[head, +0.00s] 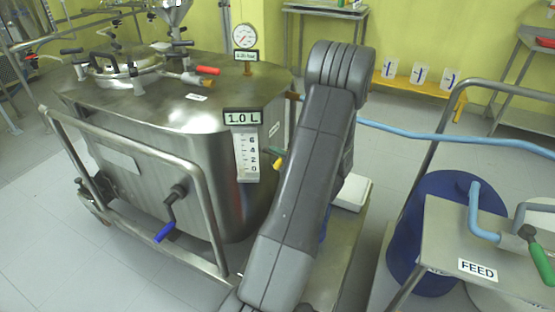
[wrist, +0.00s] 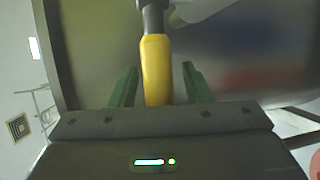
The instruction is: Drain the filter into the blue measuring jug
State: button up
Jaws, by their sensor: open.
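The filter is a large steel vessel (head: 170,150) at the left of the head view, with a "1.0 L" sign (head: 242,117) and a level scale (head: 246,158) on its side. In the wrist view a yellow handle (wrist: 156,70) on a grey stem lies between the green fingers of my gripper (wrist: 159,70), which is open, with gaps on both sides. The handle's tip also shows in the head view (head: 278,164) beside my arm, which hides most of my gripper. I cannot make out the blue measuring jug for sure; a blue patch (head: 323,228) shows behind my arm.
A pressure gauge (head: 244,37), a red handle (head: 208,70) and a blue-gripped crank (head: 168,226) are on the vessel. A white box (head: 352,193) stands behind my arm. A blue drum (head: 425,235) and FEED stand (head: 500,245) are at right. Marked containers (head: 420,72) stand on a yellow shelf.

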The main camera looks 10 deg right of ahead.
jog(key=shift+c, duration=0.4)
grip_shut()
jog(key=shift+s+d+r+n+g+y+p, duration=0.1)
jog(key=shift+s+d+n+g+y+p, duration=0.2)
jog(key=shift+p, duration=0.35)
jog(key=shift+s+d+r+n+g+y+p, duration=0.1)
jog(key=shift+n+g+y+p, duration=0.2)
jog(key=shift+y+p, duration=0.25)
jog(key=shift+s+d+n+g+y+p, duration=0.25)
jog(key=shift+d+n+g+y+p, duration=0.15)
jog(key=shift+n+g+y+p, duration=0.5)
jog(key=shift+s+d+f+n+g+y+p, duration=0.1)
jog(key=shift+s+d+n+g+y+p, duration=0.1)
jog(key=shift+d+n+g+y+p, duration=0.45)
jog(key=shift+s+d+f+n+g+y+p, duration=0.15)
jog(key=shift+d+n+g+y+p, duration=0.2)
jog(key=shift+n+g, duration=0.6)
jog(key=shift+s+d+r+n+g+y+p, duration=0.15)
jog(key=shift+d+n+g+y+p, duration=0.35)
jog(key=shift+g, duration=0.5)
jog(key=shift+s+f, duration=0.1)
jog(key=shift+f, duration=0.05)
